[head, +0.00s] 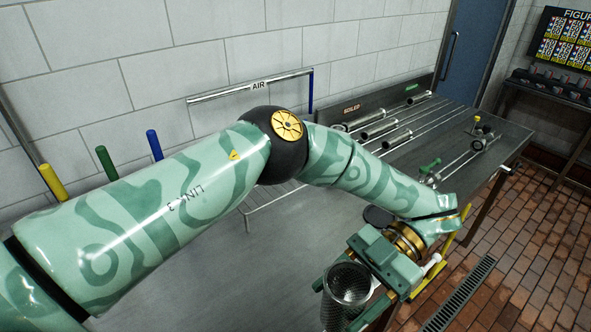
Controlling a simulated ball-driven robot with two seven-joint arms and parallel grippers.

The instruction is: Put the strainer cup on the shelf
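The strainer cup (349,284), a dark wire-mesh cylinder with an open round top, is at the bottom centre of the head view. My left gripper (352,300) comes down beside it from the upper right, with its fingers at the cup's sides. It appears shut on the cup, though the fingertips are partly hidden and the cup's bottom is cut off by the frame. A wire-grid shelf (262,203) on the steel table, below a frame marked AIR (258,86), is largely hidden behind my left arm. My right gripper is not in view.
The steel table (215,265) has bare room left of the cup. Several metal tubes (380,128) lie on rails at the back right, near a SOILED label. Valve parts with a green handle (430,166) lie nearer. Yellow, green and blue posts (106,163) stand at left.

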